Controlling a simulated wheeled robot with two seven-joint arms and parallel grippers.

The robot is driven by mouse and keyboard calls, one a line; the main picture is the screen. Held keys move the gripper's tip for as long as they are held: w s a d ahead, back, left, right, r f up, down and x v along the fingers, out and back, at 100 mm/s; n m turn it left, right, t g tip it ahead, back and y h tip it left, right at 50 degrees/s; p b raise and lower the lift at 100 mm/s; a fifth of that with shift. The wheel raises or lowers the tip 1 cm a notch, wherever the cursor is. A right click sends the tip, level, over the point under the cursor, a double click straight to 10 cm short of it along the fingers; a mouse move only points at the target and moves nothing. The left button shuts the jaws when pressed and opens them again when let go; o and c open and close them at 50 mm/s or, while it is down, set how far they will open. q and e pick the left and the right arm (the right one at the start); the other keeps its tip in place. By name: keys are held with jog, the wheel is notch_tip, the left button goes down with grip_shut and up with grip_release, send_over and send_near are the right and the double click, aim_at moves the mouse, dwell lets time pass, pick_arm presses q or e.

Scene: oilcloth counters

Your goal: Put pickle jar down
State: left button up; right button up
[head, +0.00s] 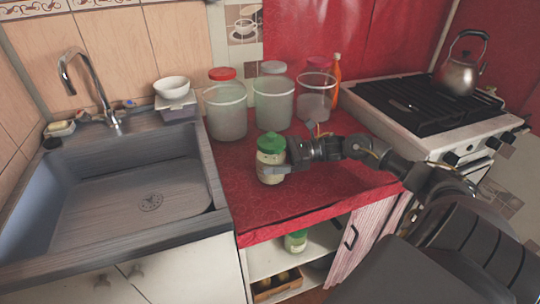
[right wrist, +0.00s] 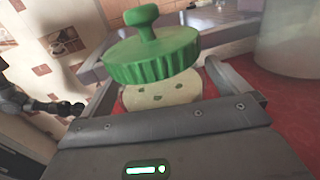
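The pickle jar (head: 270,167), pale with a green knobbed lid, is upright over the front of the red counter (head: 330,185), right of the sink. My right gripper (head: 272,168) reaches in from the right, its fingers on either side of the jar's body below the lid. In the right wrist view the jar (right wrist: 160,95) sits between the fingers, which close on it. I cannot tell whether its base touches the counter. My left gripper is not in the head view; a small dark jointed part at the wrist view's left edge is too unclear to read.
Large clear jars (head: 226,112) line the back of the counter, with an orange bottle (head: 337,78). The sink (head: 130,195) lies left, the stove (head: 430,105) right. The counter's front left is clear.

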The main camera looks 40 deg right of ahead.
jog(key=shift+r, duration=0.1)
jog(key=v, duration=1)
jog(key=shift+s+d+b, duration=0.1)
jog(key=shift+d+b, duration=0.1)
jog(key=shift+b, duration=0.15)
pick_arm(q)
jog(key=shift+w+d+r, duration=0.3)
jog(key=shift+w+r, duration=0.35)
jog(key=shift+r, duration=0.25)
pick_arm(e)
jog(key=shift+v, duration=0.8)
